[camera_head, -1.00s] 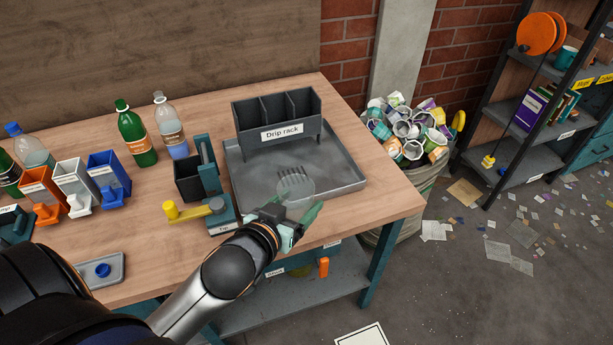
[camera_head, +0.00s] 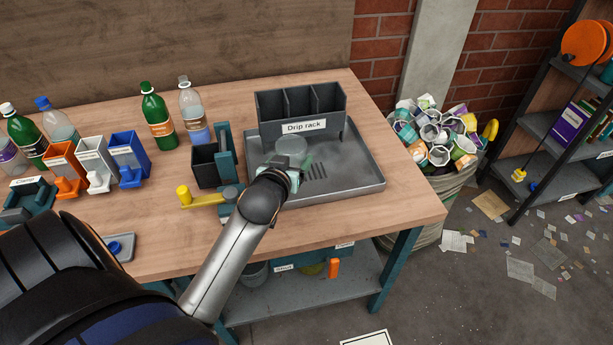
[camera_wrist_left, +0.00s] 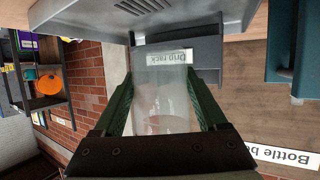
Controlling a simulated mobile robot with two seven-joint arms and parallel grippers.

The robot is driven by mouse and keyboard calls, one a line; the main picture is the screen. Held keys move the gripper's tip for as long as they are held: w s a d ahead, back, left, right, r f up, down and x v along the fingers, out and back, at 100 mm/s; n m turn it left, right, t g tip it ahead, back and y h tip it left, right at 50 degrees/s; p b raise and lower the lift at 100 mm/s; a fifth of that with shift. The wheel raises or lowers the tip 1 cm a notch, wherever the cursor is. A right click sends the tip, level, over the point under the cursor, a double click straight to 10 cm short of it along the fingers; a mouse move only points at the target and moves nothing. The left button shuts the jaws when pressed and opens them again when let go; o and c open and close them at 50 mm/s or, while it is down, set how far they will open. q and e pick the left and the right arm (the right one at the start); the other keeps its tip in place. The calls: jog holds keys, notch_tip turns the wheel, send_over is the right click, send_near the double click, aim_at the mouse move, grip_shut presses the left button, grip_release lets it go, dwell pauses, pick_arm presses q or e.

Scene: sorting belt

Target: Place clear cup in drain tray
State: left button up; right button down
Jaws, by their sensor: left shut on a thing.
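The clear cup (camera_head: 291,148) is a see-through tumbler held above the left part of the grey drain tray (camera_head: 350,181), in front of the drip rack. My left gripper (camera_head: 292,168) is shut on it. In the left wrist view the cup (camera_wrist_left: 163,95) sits between the two green fingers of my left gripper (camera_wrist_left: 165,108), with the drip rack label showing behind it. The arm hides part of the tray's near left edge. The cup's base is not clear, so I cannot tell its exact height over the tray. My right gripper is out of view.
The dark drip rack (camera_head: 300,108) with open compartments stands at the tray's back. A black box and teal tap stand (camera_head: 226,155) with a yellow lever (camera_head: 200,198) are close to the tray's left. Bottles and small bins stand further left. The tray's right side is bare.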

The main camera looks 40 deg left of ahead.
pick_arm(q)
send_over(306, 187)
notch_tip(306, 187, down, 5)
jog(key=shift+s+f+b, duration=0.1)
jog(key=shift+b, duration=0.25)
jog(key=shift+f, duration=1.6)
jog(key=shift+f, duration=0.1)
jog(key=shift+f+b, duration=0.15)
jog(key=shift+b, duration=0.15)
jog(key=o, duration=1.3)
